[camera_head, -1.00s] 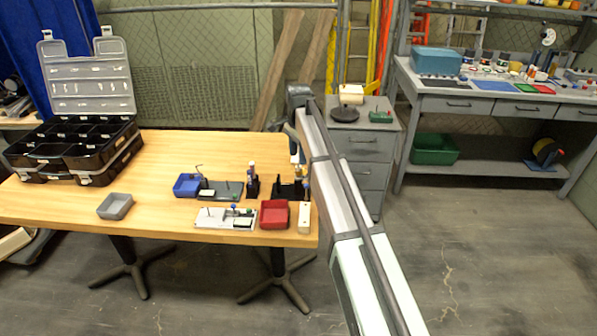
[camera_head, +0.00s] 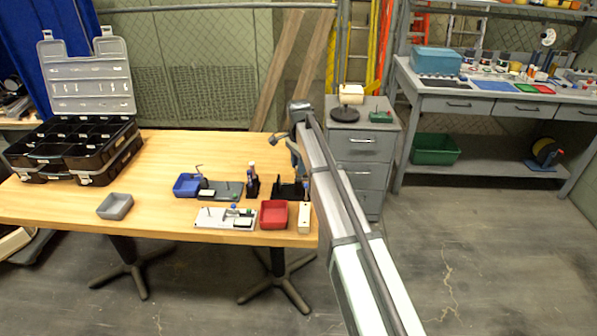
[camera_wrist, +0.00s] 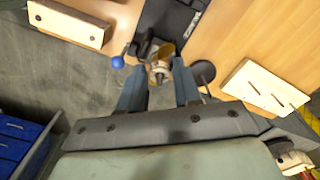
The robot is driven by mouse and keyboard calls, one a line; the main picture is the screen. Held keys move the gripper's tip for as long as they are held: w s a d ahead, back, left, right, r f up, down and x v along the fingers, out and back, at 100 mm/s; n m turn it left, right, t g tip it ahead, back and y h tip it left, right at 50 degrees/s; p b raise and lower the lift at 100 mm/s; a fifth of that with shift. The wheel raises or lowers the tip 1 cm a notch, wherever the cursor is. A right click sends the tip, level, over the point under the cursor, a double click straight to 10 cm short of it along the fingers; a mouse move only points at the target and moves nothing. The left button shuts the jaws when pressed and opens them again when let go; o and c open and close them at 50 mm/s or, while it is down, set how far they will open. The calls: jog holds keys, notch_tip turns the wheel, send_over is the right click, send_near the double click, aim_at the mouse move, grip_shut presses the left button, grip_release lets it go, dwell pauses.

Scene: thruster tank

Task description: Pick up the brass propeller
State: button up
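The brass propeller (camera_wrist: 167,50) shows in the wrist view as a small golden piece on a grey hub and shaft, by a black holder. My gripper (camera_wrist: 157,66) has its two blue-grey fingers apart, one on each side of the propeller's hub. I see gaps between hub and fingers and no clear contact. In the head view my arm ends at the right end of the wooden table; the fingertips and the propeller cannot be made out there.
A blue knob (camera_wrist: 117,62) stands close to the left finger, a dark disc (camera_wrist: 203,72) close to the right one. A red tray (camera_head: 273,214), a blue tray (camera_head: 187,185) and a grey tray (camera_head: 115,206) lie on the table (camera_head: 160,215). An open black case (camera_head: 75,150) stands left.

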grip_shut()
notch_tip(320, 180, up, 10)
dwell(0.8)
